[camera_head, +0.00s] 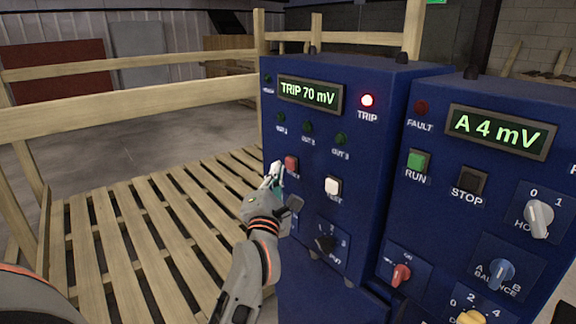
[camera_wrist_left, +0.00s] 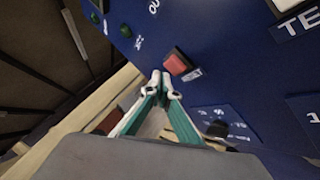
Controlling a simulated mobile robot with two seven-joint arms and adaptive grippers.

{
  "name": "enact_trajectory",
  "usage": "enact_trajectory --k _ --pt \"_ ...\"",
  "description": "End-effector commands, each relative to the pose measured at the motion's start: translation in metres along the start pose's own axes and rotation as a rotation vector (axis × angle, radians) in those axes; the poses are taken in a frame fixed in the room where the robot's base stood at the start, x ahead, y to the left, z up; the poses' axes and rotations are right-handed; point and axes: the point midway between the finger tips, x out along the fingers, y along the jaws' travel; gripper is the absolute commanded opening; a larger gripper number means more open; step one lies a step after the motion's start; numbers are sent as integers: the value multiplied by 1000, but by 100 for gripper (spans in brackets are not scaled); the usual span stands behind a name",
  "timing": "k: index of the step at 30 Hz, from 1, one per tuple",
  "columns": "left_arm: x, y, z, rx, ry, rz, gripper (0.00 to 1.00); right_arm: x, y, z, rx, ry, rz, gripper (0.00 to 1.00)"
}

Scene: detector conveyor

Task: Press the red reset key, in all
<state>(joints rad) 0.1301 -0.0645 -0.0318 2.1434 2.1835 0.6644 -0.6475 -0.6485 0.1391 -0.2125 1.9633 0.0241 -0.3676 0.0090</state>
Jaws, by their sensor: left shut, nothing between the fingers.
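The red reset key (camera_head: 291,163) is a small square button on the left blue cabinet, below the green lamps. It also shows in the left wrist view (camera_wrist_left: 177,65), just beyond and right of my fingertips. My left gripper (camera_head: 276,168) is shut and empty, with its tips close to the key at its lower left. In the left wrist view the closed tips (camera_wrist_left: 160,76) sit beside the key; I cannot tell whether they touch it. The display (camera_head: 310,94) reads "TRIP 70 mV" and the red TRIP lamp (camera_head: 367,100) is lit. My right gripper does not show.
A white test key (camera_head: 332,186) and a black knob (camera_head: 325,243) lie near the reset key. The right cabinet carries a display (camera_head: 500,132) reading "A 4 mV", a green RUN key (camera_head: 418,161) and several knobs. A wooden slatted platform with rails (camera_head: 130,118) stands at left.

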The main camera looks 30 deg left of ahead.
Motion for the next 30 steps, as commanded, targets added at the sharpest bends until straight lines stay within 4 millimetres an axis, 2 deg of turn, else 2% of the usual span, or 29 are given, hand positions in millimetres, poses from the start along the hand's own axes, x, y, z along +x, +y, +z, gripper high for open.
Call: enact_trajectory --k 30 --pt "6 -4 4 0 0 0 0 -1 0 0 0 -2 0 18"
